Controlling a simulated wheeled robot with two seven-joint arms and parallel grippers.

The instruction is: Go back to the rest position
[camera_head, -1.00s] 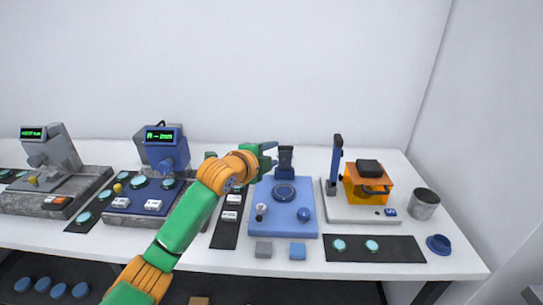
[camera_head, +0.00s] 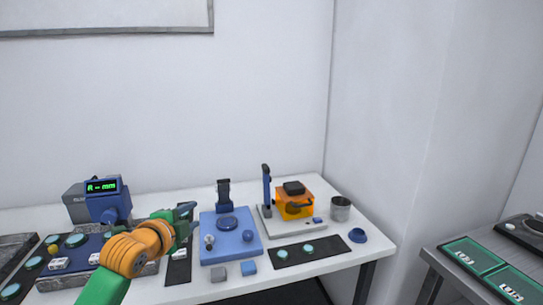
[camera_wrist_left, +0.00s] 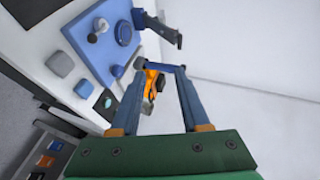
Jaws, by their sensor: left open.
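My left gripper (camera_head: 188,214) is at the end of the green and orange arm, above the table just left of the blue base plate. In the left wrist view the gripper (camera_wrist_left: 162,72) shows its two blue fingers apart with nothing held between them. The blue base plate (camera_head: 248,246) carries a round dark blue stage (camera_head: 228,223), a small knob (camera_head: 209,241) and a blue ball (camera_head: 248,236). It also shows in the left wrist view (camera_wrist_left: 92,48). My right gripper is in neither view.
A blue display unit (camera_head: 107,200) stands left. A grey and a blue block (camera_head: 249,267) lie in front. A second table (camera_head: 440,262) is far right.

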